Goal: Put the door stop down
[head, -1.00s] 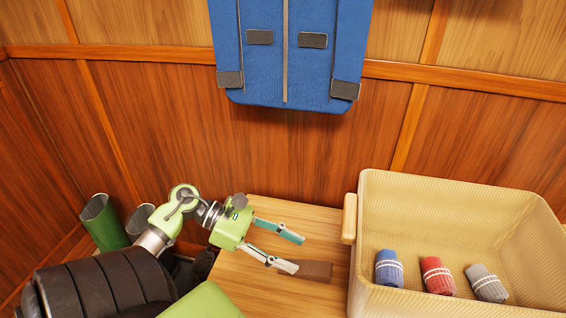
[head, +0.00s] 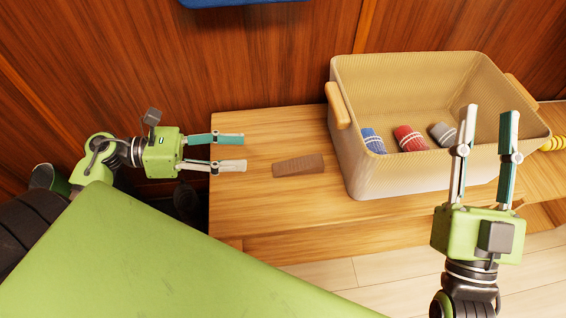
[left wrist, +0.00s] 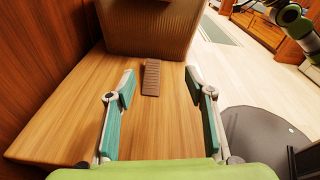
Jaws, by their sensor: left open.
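The brown wedge-shaped door stop (head: 298,165) lies on the wooden bench top, left of the basket. It also shows in the left wrist view (left wrist: 151,77), ahead of and between my open fingers. My left gripper (head: 245,152) is open and empty, its fingertips a short way left of the door stop and apart from it. My right gripper (head: 491,112) is open and empty, fingers pointing up the picture, in front of the basket's right part.
A woven basket (head: 400,180) with wooden handles stands on the bench (head: 240,195), holding rolled blue, red and grey cloths. A yellow striped thing (head: 553,143) lies at the far right. A wooden wall is behind. The bench around the door stop is clear.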

